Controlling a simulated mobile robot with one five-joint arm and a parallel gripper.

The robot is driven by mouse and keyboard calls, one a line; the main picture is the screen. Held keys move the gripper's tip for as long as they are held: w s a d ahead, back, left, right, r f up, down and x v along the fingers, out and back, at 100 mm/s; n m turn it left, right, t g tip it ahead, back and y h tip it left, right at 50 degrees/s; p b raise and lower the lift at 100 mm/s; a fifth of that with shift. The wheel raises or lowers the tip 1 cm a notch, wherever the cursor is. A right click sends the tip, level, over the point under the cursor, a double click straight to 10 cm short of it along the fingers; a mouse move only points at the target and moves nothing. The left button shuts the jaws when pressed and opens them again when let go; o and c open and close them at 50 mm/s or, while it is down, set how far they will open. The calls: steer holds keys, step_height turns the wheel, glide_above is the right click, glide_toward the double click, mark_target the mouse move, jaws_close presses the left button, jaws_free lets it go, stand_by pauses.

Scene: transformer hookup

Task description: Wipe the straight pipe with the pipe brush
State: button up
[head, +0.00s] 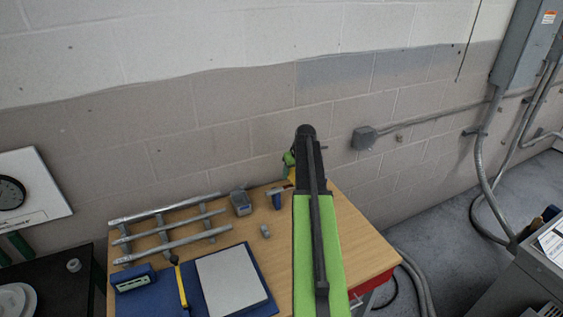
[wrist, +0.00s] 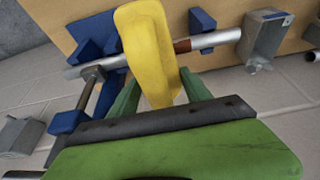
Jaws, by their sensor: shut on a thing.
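In the wrist view my gripper (wrist: 158,88) has its green fingers shut on a yellow piece (wrist: 148,45), which I take to be the pipe brush's handle. Its bristles cannot be made out. The straight pipe (wrist: 222,37) is silvery and lies across blue supports (wrist: 203,22). The yellow piece crosses in front of the pipe, with a brown patch (wrist: 182,46) just right of it. I cannot tell whether brush and pipe touch.
In the head view a rack of grey pipes (head: 165,222) lies on the wooden table (head: 352,240)'s left. A blue mat (head: 262,272) bears a pale plate (head: 230,280). A grey box (head: 241,203) sits behind it. The block wall (head: 220,140) stands close behind.

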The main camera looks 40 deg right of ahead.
steer(key=shift+s+d, duration=0.15)
steer(key=shift+d, duration=0.65)
steer(key=shift+s+a, duration=0.15)
steer(key=shift+w+a, duration=0.35)
steer(key=shift+a, duration=0.45)
steer(key=shift+w+a, duration=0.2)
steer(key=shift+a, duration=0.55)
steer(key=shift+w+a, duration=0.25)
steer(key=shift+a, duration=0.55)
steer(key=shift+w+a, duration=0.2)
steer(key=shift+a, duration=0.55)
step_height(320, 180, up, 8)
steer(key=p, duration=0.7)
steer(key=shift+w+a+t, duration=0.15)
steer(key=shift+a+t, duration=0.15)
steer(key=shift+f, duration=0.2)
steer(key=shift+f, duration=0.1)
